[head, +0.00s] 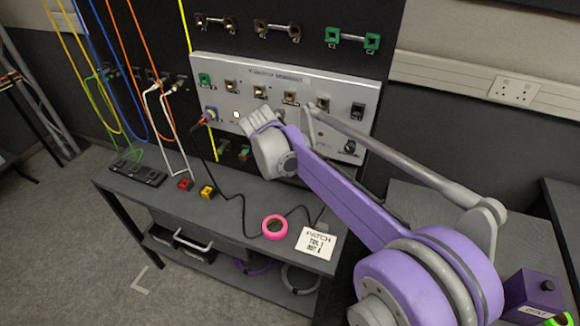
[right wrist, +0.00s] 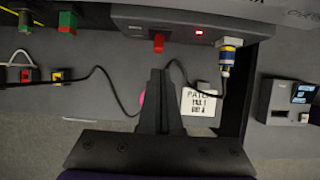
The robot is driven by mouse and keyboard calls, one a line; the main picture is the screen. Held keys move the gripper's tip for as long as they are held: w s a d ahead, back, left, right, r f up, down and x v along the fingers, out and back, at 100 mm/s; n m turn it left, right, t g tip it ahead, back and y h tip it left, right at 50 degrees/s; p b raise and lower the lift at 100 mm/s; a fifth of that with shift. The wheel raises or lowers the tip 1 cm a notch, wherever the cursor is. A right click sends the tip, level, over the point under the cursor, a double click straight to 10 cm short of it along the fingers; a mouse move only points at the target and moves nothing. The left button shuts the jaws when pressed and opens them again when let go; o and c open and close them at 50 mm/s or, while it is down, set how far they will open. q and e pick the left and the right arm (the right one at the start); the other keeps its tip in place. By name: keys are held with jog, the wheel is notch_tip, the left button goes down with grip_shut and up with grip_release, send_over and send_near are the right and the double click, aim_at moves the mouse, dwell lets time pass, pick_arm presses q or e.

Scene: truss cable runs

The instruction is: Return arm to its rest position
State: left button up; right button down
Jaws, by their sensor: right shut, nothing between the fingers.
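My right arm (head: 345,195), purple and light grey, reaches in from the right in the head view. Its wrist is in front of the lower part of the grey panel (head: 300,78) and hides some of it. In the right wrist view my right gripper (right wrist: 161,76) is shut and empty. Its dark fingers point toward the panel's edge, below a red switch (right wrist: 158,42) in the picture. I cannot tell whether the fingertips touch anything. The fingers are not clear in the head view. My left gripper is not in view.
A shelf bench (head: 130,205) below the panel holds a pink tape roll (head: 274,227), a patch note (head: 316,242), red and yellow blocks and a black cable. A blue-yellow connector (right wrist: 227,58) is on the panel. Coloured cables hang at left.

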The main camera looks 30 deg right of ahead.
jog(key=shift+s+a+r, duration=0.15)
jog(key=shift+a+r, duration=0.05)
jog(key=shift+r, duration=0.25)
jog(key=s+a+f+m+y, duration=0.1)
jog(key=s+a+f+m, duration=0.2)
jog(key=s+m, duration=0.5)
jog(key=s+a+f+m+t+y, duration=0.1)
jog(key=s+a+f+m, duration=0.1)
jog(key=s+m, duration=0.7)
jog(key=s+a+f+m+t+y, duration=0.1)
jog(key=s+a+f+m+y, duration=0.1)
jog(key=s+m, duration=0.7)
jog(key=shift+a+f, duration=0.85)
jog(key=shift+a, duration=0.35)
